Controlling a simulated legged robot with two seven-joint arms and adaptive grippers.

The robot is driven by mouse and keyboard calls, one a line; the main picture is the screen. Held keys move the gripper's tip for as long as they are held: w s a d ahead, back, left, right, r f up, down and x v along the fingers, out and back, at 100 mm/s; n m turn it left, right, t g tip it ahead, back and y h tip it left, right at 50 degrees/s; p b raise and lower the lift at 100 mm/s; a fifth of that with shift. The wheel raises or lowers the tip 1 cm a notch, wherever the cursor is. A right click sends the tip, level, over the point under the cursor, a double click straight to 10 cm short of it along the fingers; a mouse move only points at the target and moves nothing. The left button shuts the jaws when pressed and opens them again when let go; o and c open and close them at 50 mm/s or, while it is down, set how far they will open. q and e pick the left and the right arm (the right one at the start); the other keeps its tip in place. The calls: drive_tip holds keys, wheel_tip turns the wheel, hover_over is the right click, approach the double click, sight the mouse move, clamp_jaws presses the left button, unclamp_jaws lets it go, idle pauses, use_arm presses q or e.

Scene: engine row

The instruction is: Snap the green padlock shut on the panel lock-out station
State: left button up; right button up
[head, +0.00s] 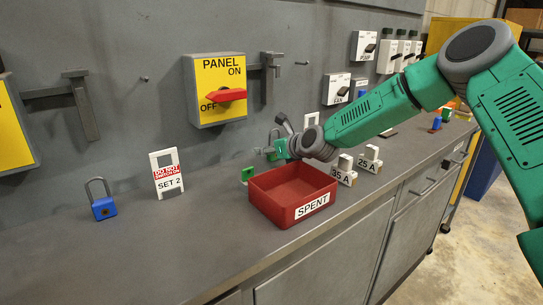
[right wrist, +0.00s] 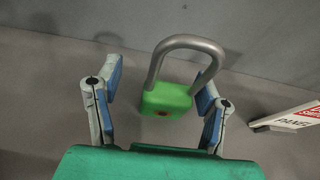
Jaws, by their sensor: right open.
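The green padlock (right wrist: 167,100) lies between the two fingers of my right gripper (right wrist: 160,92) in the right wrist view, with its grey shackle arching up. The fingers are spread open, with a gap at the left finger; I cannot tell whether the right finger touches it. My left gripper is out of view.
The red SPENT tray (head: 293,216) stands in front of my right gripper. A blue padlock (head: 103,207) and a SET 2 tag (head: 166,174) stand to the left. White fuse blocks (head: 345,170) stand to the right. The front-left bench is clear.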

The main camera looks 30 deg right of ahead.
drive_tip(key=shift+s+d, duration=0.1)
drive_tip(key=shift+d, duration=0.4)
drive_tip(key=c, duration=1.2)
drive_tip(key=shift+d+f, duration=0.15)
drive_tip(key=shift+d, duration=0.1)
drive_tip(key=shift+c, duration=0.9)
drive_tip(key=shift+a, duration=0.25)
drive_tip(key=shift+a+r, duration=0.15)
drive_tip(key=shift+r, duration=0.3)
drive_tip(key=r+p, duration=0.1)
drive_tip(key=r, duration=0.3)
drive_tip(key=r+p, duration=0.1)
drive_tip(key=r, duration=0.3)
drive_tip(key=shift+d+r, duration=0.2)
drive_tip(key=shift+r, duration=0.2)
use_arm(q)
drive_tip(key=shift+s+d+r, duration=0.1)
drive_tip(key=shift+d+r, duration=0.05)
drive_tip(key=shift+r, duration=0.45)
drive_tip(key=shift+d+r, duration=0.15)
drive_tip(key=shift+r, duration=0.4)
use_arm(e)
drive_tip(key=shift+a+r, duration=0.1)
drive_tip(key=shift+r, duration=0.15)
